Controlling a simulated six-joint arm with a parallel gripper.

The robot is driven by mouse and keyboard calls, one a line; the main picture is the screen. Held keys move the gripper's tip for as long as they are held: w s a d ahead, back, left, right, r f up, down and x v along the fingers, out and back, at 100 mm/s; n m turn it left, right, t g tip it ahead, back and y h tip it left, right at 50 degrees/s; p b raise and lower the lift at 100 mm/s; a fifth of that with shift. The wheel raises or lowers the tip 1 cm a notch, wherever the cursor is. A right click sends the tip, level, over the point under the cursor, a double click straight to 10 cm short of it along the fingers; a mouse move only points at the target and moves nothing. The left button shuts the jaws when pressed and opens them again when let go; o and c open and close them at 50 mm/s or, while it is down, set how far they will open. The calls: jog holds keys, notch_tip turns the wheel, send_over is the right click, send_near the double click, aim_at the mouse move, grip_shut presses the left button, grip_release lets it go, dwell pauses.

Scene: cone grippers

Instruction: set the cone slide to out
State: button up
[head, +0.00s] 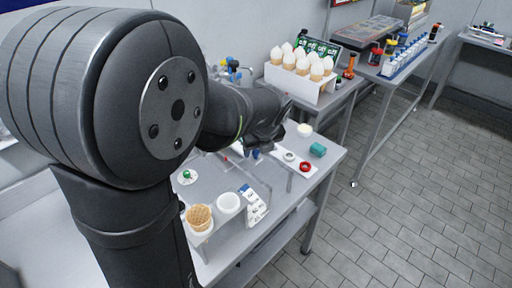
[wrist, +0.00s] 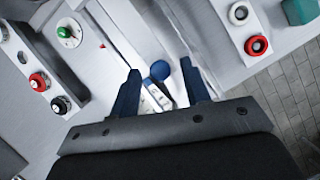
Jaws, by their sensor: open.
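A blue ball knob (wrist: 160,70) shows in the wrist view beside a pale slotted strip (wrist: 155,97) with small markings, perhaps the cone slide; I cannot tell its setting. My gripper (wrist: 161,72) is open, with one dark blue finger on each side of the knob in the picture. I see no clear contact with the knob. In the head view my gripper (head: 272,130) is over the back of the near table, and my arm hides much of the area below it. A waffle cone (head: 199,217) stands in a holder at the table's front, next to a white cup (head: 229,203).
A green knob (wrist: 66,32), a red knob (wrist: 38,82) and a black knob (wrist: 60,105) are left of the fingers in the wrist view. A white ring (wrist: 238,13), red ring (wrist: 256,45) and teal block (wrist: 300,10) lie right. A rack of white-topped cones (head: 300,75) stands behind.

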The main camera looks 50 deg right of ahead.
jog(key=shift+c, duration=0.4)
grip_shut()
jog(key=s, duration=2)
jog(key=shift+s, duration=0.2)
jog(key=shift+r, duration=0.1)
jog(key=shift+o, duration=0.4)
grip_release()
jog(key=v, duration=1.7)
jog(key=shift+s+r, duration=0.15)
jog(key=shift+s, duration=0.1)
